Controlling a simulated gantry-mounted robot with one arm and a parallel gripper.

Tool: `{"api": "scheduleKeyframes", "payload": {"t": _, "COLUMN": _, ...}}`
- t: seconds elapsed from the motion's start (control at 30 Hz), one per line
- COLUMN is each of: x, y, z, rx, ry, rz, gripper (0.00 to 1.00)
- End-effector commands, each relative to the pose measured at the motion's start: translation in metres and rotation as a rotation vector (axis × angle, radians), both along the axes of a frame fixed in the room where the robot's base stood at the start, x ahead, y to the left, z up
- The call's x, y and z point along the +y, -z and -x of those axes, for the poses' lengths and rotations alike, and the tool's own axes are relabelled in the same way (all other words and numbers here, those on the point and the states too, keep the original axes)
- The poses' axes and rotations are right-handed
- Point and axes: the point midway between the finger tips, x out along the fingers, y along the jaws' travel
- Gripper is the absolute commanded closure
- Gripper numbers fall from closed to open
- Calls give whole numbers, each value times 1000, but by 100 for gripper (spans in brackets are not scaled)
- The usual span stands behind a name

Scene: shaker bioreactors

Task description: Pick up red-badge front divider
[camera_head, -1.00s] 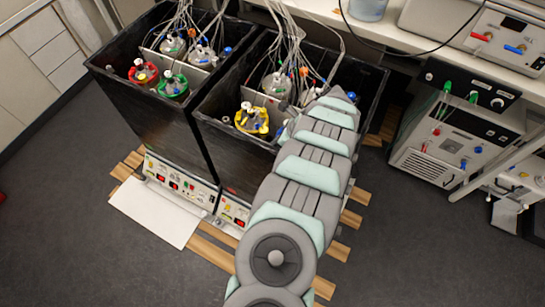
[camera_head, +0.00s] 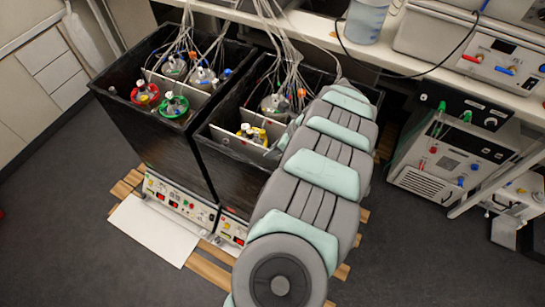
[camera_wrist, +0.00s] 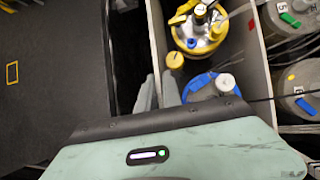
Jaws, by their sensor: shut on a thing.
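The front divider, a pale flat panel (camera_head: 238,138), stands upright in front of the yellow-ringed bottle (camera_head: 257,134) in the right black box and covers its lower part. In the wrist view the divider (camera_wrist: 156,35) runs away from my gripper (camera_wrist: 158,82), whose two grey fingers are shut on its near end. The yellow-ringed bottle (camera_wrist: 200,28) is just right of the divider. A blue-ringed bottle (camera_wrist: 212,86) sits close right of the fingers. My arm hides the gripper and the right part of the box in the head view.
The right black box (camera_head: 205,165) has another pale divider (camera_wrist: 262,50) behind the front bottles, then grey-capped bottles. The left black box (camera_head: 150,125) holds several bottles. Cables (camera_head: 285,50) hang over both. A bench (camera_head: 410,60) is at the back right.

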Motion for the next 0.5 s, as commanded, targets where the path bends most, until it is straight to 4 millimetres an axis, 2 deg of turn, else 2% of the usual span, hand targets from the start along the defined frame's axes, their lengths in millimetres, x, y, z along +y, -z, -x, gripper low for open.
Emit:
{"api": "scheduleKeyframes", "payload": {"t": 0.03, "x": 2, "y": -14, "z": 0, "rx": 0, "ry": -3, "rz": -4, "gripper": 100}}
{"api": "scheduleKeyframes", "payload": {"t": 0.3, "x": 2, "y": -70, "z": 0, "rx": 0, "ry": -3, "rz": -1, "gripper": 100}}
{"api": "scheduleKeyframes", "payload": {"t": 0.5, "x": 2, "y": -100, "z": 0, "rx": 0, "ry": -3, "rz": -2, "gripper": 100}}
